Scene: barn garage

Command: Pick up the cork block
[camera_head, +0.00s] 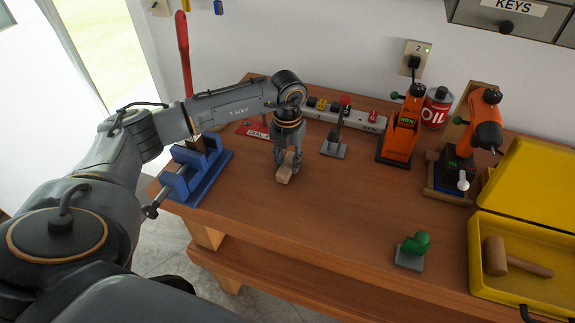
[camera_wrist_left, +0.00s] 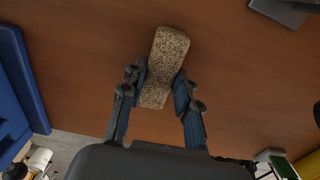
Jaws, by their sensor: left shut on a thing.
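The cork block (camera_head: 284,174) is a small speckled tan block at the left-middle of the wooden workbench. It shows larger in the left wrist view (camera_wrist_left: 168,55), as a long piece with rounded edges. My left gripper (camera_head: 288,162) points down over it, with a finger on each side. In the left wrist view the fingers (camera_wrist_left: 161,88) are shut on the block's near part, and its far end sticks out beyond them. I cannot tell whether the block touches the bench or is just above it. My right gripper is not in view.
A blue vise (camera_head: 197,175) stands left of the block on the workbench (camera_head: 330,220). Behind are a power strip (camera_head: 345,113) and a small grey stand (camera_head: 334,150). Orange tools (camera_head: 402,125), a yellow toolbox (camera_head: 525,283) with a mallet and a green-topped piece (camera_head: 413,248) stand right. The bench middle is clear.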

